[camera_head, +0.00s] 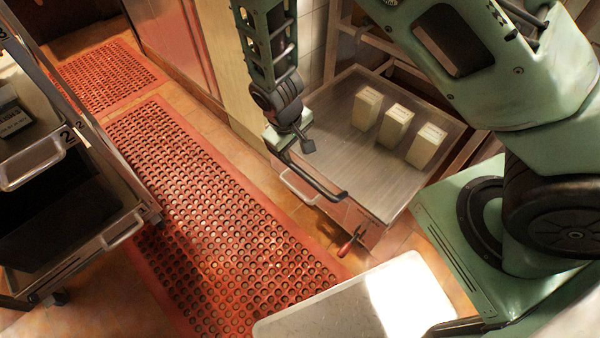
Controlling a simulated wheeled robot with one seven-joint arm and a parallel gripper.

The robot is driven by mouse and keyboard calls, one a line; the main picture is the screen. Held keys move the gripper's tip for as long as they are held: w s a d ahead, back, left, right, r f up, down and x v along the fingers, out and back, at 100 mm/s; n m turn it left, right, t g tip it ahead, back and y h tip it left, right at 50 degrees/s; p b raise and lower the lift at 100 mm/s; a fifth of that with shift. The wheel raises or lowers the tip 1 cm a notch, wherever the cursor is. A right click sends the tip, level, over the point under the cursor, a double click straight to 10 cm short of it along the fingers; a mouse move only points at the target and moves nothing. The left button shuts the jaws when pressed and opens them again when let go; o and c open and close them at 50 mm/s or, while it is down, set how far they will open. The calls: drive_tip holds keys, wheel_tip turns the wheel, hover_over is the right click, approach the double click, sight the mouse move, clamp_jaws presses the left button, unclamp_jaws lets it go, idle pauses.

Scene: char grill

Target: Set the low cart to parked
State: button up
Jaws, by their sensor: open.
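The low cart (349,133) is a low metal-topped unit by the wall, right of centre. My gripper (299,147) points down over the cart's left edge, close to the upper end of the dark bar. It is open; I cannot tell whether it touches the bar.
Several pale cartons (396,125) stand on the cart top. Red perforated mats (205,215) cover the aisle floor. A shelved trolley (110,237) stands at the left. A pale tray-like surface (330,310) is at the bottom, close to my arm.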

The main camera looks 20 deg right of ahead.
sight(302, 172)
drive_tip(key=f+b, duration=0.1)
drive_tip(key=f, duration=0.3)
drive_tip(key=d+f+b, duration=0.1)
drive_tip(key=f, duration=0.3)
drive_tip(key=w+d+f+b, duration=0.1)
drive_tip(key=f, duration=0.3)
drive_tip(key=shift+d+f, duration=0.15)
drive_tip(key=shift+f, duration=0.2)
clamp_jaws()
